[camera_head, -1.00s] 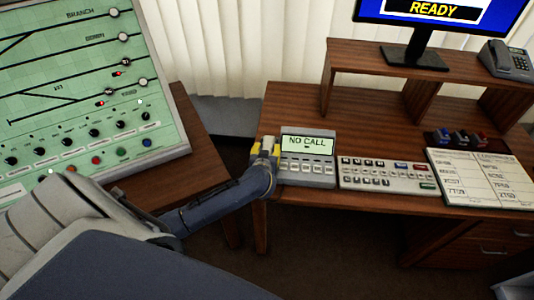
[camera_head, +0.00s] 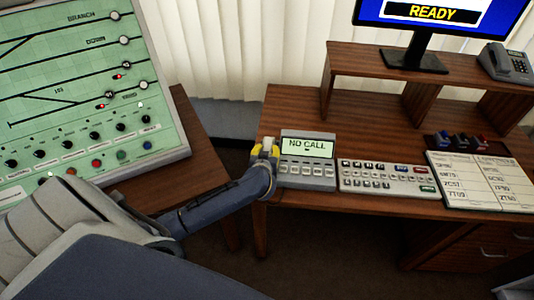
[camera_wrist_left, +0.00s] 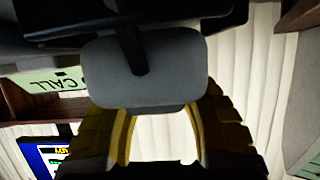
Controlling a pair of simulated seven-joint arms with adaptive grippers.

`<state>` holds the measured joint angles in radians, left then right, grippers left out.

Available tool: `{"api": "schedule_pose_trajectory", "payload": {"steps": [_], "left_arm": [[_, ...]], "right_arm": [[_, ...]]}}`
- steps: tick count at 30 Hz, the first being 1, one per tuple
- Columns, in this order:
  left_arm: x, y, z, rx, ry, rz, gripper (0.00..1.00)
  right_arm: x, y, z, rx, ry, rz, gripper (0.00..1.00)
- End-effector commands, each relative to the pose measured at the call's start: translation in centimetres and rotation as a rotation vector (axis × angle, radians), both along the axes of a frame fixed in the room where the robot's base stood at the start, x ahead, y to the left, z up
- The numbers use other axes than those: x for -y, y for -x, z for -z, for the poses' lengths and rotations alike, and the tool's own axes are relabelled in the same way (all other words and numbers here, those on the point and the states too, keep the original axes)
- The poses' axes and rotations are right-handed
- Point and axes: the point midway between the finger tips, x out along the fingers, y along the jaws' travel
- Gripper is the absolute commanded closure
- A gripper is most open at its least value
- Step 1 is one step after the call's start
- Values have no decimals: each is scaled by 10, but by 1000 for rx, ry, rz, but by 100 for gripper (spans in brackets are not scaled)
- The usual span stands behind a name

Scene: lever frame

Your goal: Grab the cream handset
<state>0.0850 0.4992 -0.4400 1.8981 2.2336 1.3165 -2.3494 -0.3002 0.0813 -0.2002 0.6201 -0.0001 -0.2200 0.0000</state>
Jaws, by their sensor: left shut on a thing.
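The cream handset (camera_head: 267,142) is at the left side of the desk phone console (camera_head: 307,146), whose screen reads NO CALL. My left gripper (camera_head: 264,151) has its yellow fingers on either side of the handset and is shut on it. In the left wrist view the handset (camera_wrist_left: 142,70) is a pale rounded block close to the camera, between the yellow fingers. Its far end is hidden, and I cannot tell whether it is clear of its cradle.
A button keypad (camera_head: 387,178) and a white list board (camera_head: 476,181) lie right of the console on the wooden desk. A shelf (camera_head: 420,88) holds a monitor (camera_head: 440,14) and a dark phone (camera_head: 506,63). A green track panel (camera_head: 85,95) stands at left.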

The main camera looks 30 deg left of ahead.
Motion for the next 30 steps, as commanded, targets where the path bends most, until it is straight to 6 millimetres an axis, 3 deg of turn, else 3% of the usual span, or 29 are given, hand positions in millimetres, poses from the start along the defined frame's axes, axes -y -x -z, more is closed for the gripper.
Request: {"api": "schedule_pose_trajectory", "payload": {"steps": [5, 19, 30], "left_arm": [[0, -2, -30, 7, -2, 4, 100], [1, -1, -137, 8, -1, 4, 100], [1, -1, -183, 4, -1, 3, 100]], "right_arm": [[-3, 0, 0, 0, -3, 2, 56], [-4, -1, 0, 1, -4, 2, 56], [1, -1, 0, 0, 1, 0, 56]]}}
